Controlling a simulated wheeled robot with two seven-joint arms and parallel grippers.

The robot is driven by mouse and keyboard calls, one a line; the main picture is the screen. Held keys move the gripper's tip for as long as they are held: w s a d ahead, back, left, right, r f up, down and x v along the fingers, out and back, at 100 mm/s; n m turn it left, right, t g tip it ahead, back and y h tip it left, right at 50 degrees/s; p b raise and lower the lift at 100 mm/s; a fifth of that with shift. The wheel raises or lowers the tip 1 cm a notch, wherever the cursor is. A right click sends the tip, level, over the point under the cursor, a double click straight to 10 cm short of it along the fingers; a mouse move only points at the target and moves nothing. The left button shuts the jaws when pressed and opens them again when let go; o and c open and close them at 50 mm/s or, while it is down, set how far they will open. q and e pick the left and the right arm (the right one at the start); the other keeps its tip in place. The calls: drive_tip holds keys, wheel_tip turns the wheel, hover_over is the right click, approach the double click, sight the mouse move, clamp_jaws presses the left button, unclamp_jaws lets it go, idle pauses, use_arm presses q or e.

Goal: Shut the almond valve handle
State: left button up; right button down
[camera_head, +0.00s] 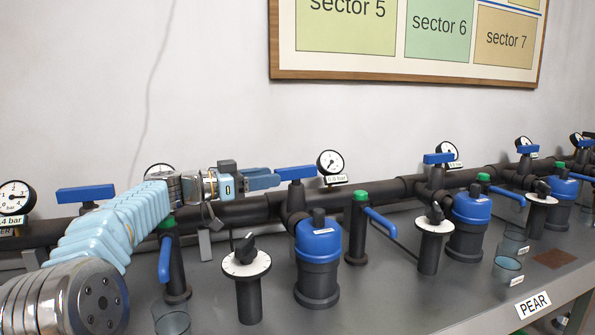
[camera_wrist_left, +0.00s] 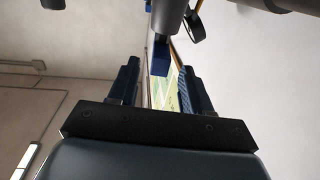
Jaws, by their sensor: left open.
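My left gripper (camera_head: 264,180) is open, with its fingertips close to the near end of a blue valve handle (camera_head: 296,173) on the grey pipe. This handle lies roughly along the pipe, atop a dark valve body. In the left wrist view, a blue handle end (camera_wrist_left: 160,58) shows between the two finger tips of my left gripper (camera_wrist_left: 160,78); I cannot tell whether they touch it. No almond label is readable, so I cannot confirm that this handle is the almond one. My right gripper is not in view.
Similar blue handles stand at the left (camera_head: 85,193) and right (camera_head: 438,158). Below are a blue-capped filter (camera_head: 318,242), a dial knob (camera_head: 246,262) and a green-topped post (camera_head: 360,228) with a blue lever. A pressure gauge (camera_head: 330,162) stands behind. A PEAR label (camera_head: 533,304) marks the bench edge.

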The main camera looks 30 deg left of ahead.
sight(316, 170)
use_arm(q)
drive_tip(key=p+x, duration=0.1)
drive_tip(key=x, duration=0.6)
drive_tip(key=shift+w+d+p, duration=0.15)
drive_tip(key=shift+w+p, duration=0.15)
drive_tip(key=shift+p, duration=0.1)
